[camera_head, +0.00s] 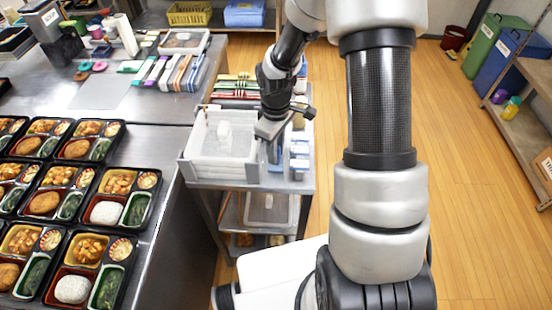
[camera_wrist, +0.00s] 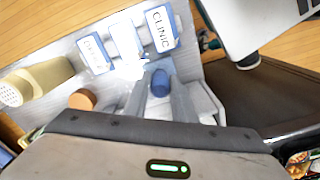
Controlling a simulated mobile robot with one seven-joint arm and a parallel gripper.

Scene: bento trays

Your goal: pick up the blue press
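A small dark blue rounded thing (camera_wrist: 160,83), which looks like the blue press, shows in the wrist view between the fingers of my gripper (camera_wrist: 160,98). Its lower part is hidden. In the head view my gripper (camera_head: 272,150) points down at the right side of a white bin on a cart, and I cannot make out the press there. The fingers stand on both sides of the blue thing. I cannot tell whether they touch it.
White-and-blue boxes (camera_wrist: 162,27) stand close by, one lettered "CLINIC". A beige shaker-like bottle (camera_wrist: 38,82) and an orange-brown round thing (camera_wrist: 83,99) are near too. The white bin (camera_head: 190,165) is left of my gripper. Bento trays (camera_head: 128,185) fill the counter at left.

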